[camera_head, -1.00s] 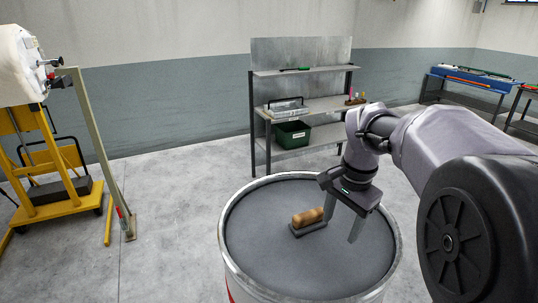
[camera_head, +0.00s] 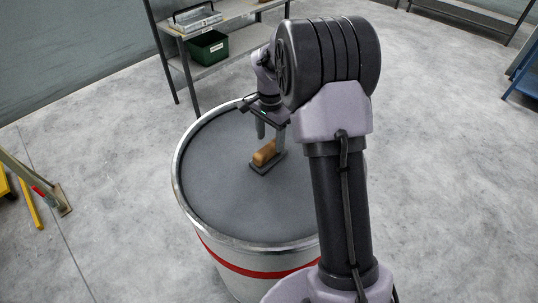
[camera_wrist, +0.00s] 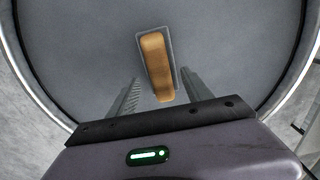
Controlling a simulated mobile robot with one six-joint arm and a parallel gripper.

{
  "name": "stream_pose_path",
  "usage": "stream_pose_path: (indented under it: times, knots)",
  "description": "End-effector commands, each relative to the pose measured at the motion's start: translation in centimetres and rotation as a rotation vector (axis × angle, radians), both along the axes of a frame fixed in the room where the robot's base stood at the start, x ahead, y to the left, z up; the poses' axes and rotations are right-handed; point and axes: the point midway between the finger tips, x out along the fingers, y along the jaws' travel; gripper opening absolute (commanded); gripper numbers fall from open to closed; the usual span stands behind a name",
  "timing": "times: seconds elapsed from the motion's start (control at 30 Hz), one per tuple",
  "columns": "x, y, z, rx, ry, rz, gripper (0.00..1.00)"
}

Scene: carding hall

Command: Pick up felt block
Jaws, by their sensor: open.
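The felt block (camera_head: 264,153), a tan wooden grip on a dark grey base, lies on the grey top of a drum (camera_head: 215,185). In the wrist view the felt block (camera_wrist: 156,65) runs lengthwise away from me, slightly tilted. My gripper (camera_head: 271,137) is open and empty, pointing down at the block's far side in the head view. In the wrist view its two fingers (camera_wrist: 160,76) stand either side of the block's near end. I cannot tell how high the fingertips are above it. One finger partly overlaps the block in the head view.
The drum has a raised metal rim (camera_head: 180,195) and a red band. A shelf unit (camera_head: 238,54) with a green bin (camera_head: 208,47) stands behind it. The floor around the drum is mostly clear.

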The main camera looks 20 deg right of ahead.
Motion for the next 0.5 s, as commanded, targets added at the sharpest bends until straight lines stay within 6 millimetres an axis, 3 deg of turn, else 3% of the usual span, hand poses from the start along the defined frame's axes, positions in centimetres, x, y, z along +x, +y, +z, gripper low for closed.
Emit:
stream_pose_path:
  times: [0.1, 0.2, 0.43, 0.5]
  knots:
    - [-0.5, 0.5, -2.7, 0.0, 0.004, 0.002, 0.58]
    - [-0.4, 0.4, -4.1, 0.001, 0.004, 0.001, 0.58]
    - [-0.4, 0.4, -4.4, 0.001, 0.001, 0.001, 0.58]
    - [-0.4, 0.4, -4.4, 0.001, 0.001, 0.001, 0.48]
